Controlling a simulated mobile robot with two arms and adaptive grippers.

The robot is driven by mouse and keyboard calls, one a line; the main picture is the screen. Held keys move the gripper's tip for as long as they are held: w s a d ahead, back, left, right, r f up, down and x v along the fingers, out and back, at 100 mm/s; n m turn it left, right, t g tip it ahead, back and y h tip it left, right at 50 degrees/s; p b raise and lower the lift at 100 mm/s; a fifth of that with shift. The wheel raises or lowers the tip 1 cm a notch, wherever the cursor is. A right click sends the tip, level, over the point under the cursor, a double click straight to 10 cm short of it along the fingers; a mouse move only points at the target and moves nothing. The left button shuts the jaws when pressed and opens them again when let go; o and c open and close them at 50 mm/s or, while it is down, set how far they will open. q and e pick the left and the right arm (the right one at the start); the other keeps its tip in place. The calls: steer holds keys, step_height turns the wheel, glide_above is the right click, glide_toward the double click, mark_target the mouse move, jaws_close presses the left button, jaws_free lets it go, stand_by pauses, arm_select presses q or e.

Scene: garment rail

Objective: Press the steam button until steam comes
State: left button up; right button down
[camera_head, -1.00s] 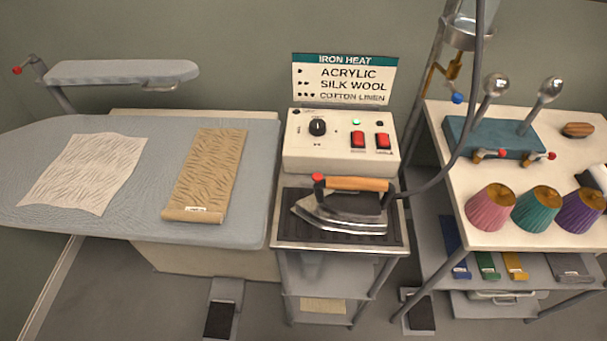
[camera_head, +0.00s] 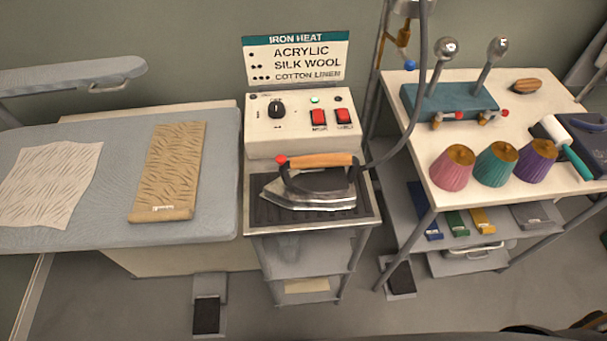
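The iron (camera_head: 310,199) stands on a dark rest (camera_head: 367,205) on a small grey trolley. It has a wooden handle (camera_head: 320,160) and a red round button (camera_head: 281,160) at the handle's left end. A dark cord runs from its right end up towards the top of the view. No steam shows around the iron. Behind it is a cream control box (camera_head: 300,137) with a black dial (camera_head: 276,109), a green light and two red switches (camera_head: 319,118). Neither of my grippers is in view.
Left is a padded ironing board (camera_head: 110,207) with a white cloth (camera_head: 50,185) and a tan cloth (camera_head: 172,170). Right is a table (camera_head: 470,203) with pink, teal and purple shades and a teal stand (camera_head: 450,101). Foot pedals (camera_head: 206,315) lie on the floor.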

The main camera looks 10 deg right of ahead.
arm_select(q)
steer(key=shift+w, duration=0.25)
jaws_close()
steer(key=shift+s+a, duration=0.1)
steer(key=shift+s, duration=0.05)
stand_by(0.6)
